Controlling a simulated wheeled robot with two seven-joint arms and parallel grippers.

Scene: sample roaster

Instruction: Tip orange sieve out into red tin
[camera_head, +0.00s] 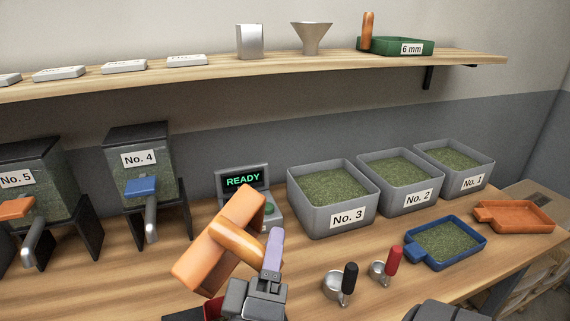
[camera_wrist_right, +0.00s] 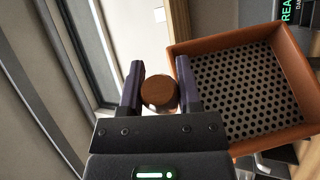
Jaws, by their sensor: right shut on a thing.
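The orange sieve (camera_head: 195,268) is held up and steeply tilted over the front of the counter. My right gripper (camera_head: 271,255) is shut on its round orange-brown handle. In the right wrist view the handle end (camera_wrist_right: 159,92) sits between the fingers, and the sieve's perforated floor (camera_wrist_right: 240,85) shows bare, with no beans on it. A small piece of a red tin (camera_head: 212,309) shows at the bottom edge of the head view, below the sieve and left of the gripper. Most of the tin and its inside are hidden. My left gripper is not in view.
Grey bins No. 3 (camera_head: 331,226), No. 2 (camera_head: 407,203) and No. 1 (camera_head: 468,185) hold green beans. A blue tray (camera_head: 428,263) of beans, an empty orange tray (camera_head: 520,217) and two scoops stand at right. A READY display (camera_head: 242,181) stands behind the sieve.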

